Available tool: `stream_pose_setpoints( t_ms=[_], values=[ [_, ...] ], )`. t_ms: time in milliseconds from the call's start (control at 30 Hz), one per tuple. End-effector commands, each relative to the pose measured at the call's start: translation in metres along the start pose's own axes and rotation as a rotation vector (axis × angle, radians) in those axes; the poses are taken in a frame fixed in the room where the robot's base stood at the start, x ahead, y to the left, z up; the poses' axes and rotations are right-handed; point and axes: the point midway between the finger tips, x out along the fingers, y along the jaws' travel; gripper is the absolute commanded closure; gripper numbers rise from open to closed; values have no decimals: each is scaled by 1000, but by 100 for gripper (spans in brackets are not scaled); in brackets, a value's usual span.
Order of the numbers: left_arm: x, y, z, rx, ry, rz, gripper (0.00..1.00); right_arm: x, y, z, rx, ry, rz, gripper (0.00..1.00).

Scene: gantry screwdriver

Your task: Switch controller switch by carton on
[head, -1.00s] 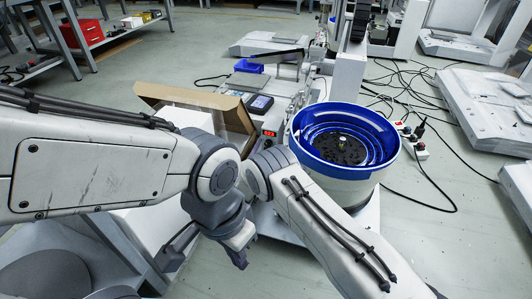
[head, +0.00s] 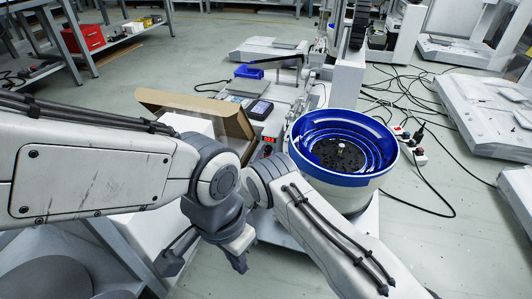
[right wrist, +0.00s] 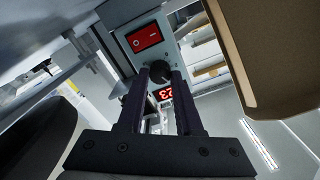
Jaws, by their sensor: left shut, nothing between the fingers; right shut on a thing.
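The controller (right wrist: 119,42) is a grey box with a red rocker switch (right wrist: 145,37), a black knob (right wrist: 160,68) and a red lit display. I cannot tell which side of the rocker is pressed. My right gripper (right wrist: 160,76) is shut on the black knob, with the switch just beyond its fingertips. In the head view the controller's display (head: 268,139) shows beside the open carton (head: 190,103); my right gripper is hidden behind my arms there. My left gripper (head: 240,262) is shut and empty, pointing down, below and apart from the controller.
The carton's brown flap (right wrist: 248,50) stands close on the right in the right wrist view. A blue-rimmed bowl feeder (head: 343,180) stands right of the controller in the head view. A power strip (head: 413,147) and loose cables lie on the floor further right.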

Motion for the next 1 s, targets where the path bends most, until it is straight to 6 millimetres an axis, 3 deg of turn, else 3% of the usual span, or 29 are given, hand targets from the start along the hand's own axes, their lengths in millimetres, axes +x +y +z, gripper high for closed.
stream_pose_setpoints(
  t_ms=[167, 200, 267, 667, 1000],
  values=[
    [0, 0, 0, 0, 0, 0, 100, -1, 0, 1, -2, -1, -1, 100],
    [0, 0, 0, 0, 0, 0, 100, -1, 0, 1, -3, -1, -1, 54],
    [0, 0, 0, 0, 0, 0, 100, -1, 0, 1, -3, -1, -1, 36],
    [-6, 0, 0, 0, 0, 0, 100, -6, -1, -1, -5, -2, 0, 36],
    [-51, 4, -3, 0, 0, 0, 100, -67, -3, -4, -7, -5, -2, 36]
  ],
)
